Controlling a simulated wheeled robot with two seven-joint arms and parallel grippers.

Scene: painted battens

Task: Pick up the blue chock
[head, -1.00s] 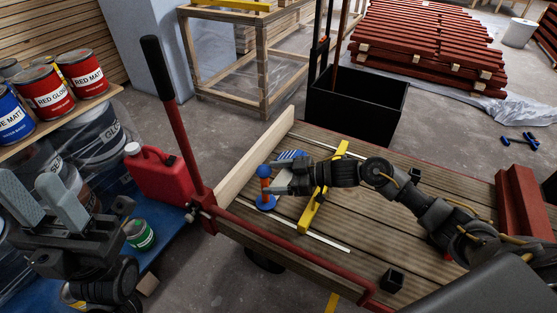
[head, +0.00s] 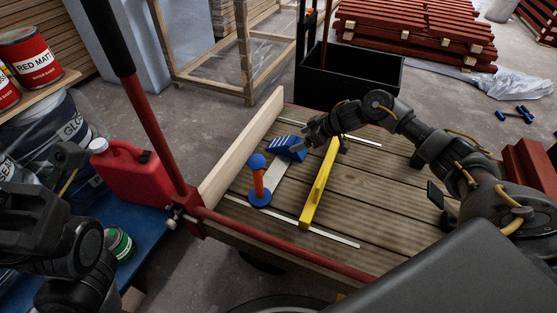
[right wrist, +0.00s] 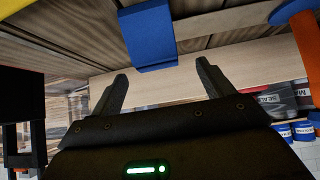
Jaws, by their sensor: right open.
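The blue chock (head: 287,147) lies on the plank-topped trolley in the head view, pale stripes on its top, at the far end of a pale strip. In the right wrist view the blue chock (right wrist: 147,40) is at the top middle, above the gap between the fingertips in the picture. My right gripper (right wrist: 164,76) is open and empty, its fingers apart. In the head view it is just right of the chock, its fingers partly hidden; contact is not clear. My left gripper (head: 42,170) is at the left edge; its jaws are unclear.
A blue-and-orange tool (head: 259,183) stands nearer on the strip. A yellow bar (head: 318,185) lies right of it. A pale upright board (head: 240,150) edges the trolley's left side. A red handle bar (head: 150,120) rises front left. A black bin (head: 350,90) stands behind.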

